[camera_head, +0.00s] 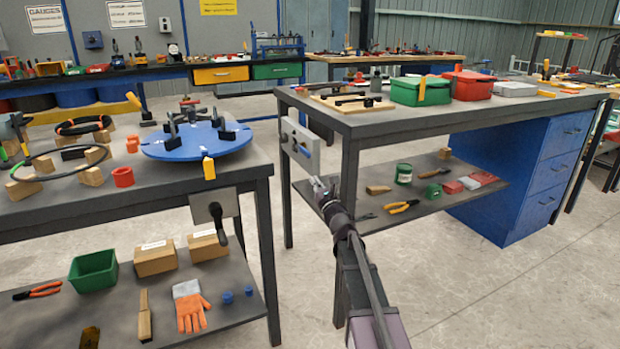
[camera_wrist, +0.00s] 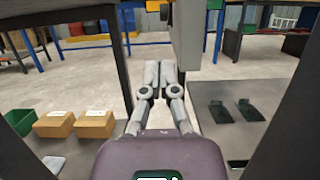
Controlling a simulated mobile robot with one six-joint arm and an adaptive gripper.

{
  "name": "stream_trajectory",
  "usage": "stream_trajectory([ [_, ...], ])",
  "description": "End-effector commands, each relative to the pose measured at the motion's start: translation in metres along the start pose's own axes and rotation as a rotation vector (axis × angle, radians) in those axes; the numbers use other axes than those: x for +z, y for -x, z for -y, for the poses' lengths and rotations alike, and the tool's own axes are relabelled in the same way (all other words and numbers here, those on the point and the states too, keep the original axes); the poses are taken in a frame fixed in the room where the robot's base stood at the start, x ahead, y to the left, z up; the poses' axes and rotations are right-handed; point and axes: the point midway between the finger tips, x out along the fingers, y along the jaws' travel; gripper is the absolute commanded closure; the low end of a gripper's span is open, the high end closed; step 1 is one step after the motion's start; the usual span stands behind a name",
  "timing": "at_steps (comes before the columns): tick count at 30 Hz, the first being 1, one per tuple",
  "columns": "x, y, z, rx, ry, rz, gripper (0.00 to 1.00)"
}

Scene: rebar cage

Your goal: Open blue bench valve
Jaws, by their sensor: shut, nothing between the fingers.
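A pale panel (camera_head: 300,146) is fixed to the left end of the right workbench. In the wrist view my gripper (camera_wrist: 160,68) points forward with both fingertips touching. A pale plate edge (camera_wrist: 187,35), likely the same panel, hangs just right of the fingertips. The blue part is hidden in the wrist view.
Bench legs stand on both sides of my arm. Open floor lies between the benches.

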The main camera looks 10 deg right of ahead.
Motion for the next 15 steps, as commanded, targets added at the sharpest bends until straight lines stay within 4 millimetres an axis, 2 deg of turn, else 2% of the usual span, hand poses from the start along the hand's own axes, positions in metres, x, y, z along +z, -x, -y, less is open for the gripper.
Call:
stream_trajectory([
  [1, 0.0, 0.013, -0.001, -0.001, -0.001, 0.0, 1.0],
  [6, 0.001, 0.032, 0.0, 0.0, 0.0, 0.0, 1.0],
  [15, 0.003, 0.043, 0.001, 0.0, 0.0, 0.0, 1.0],
])
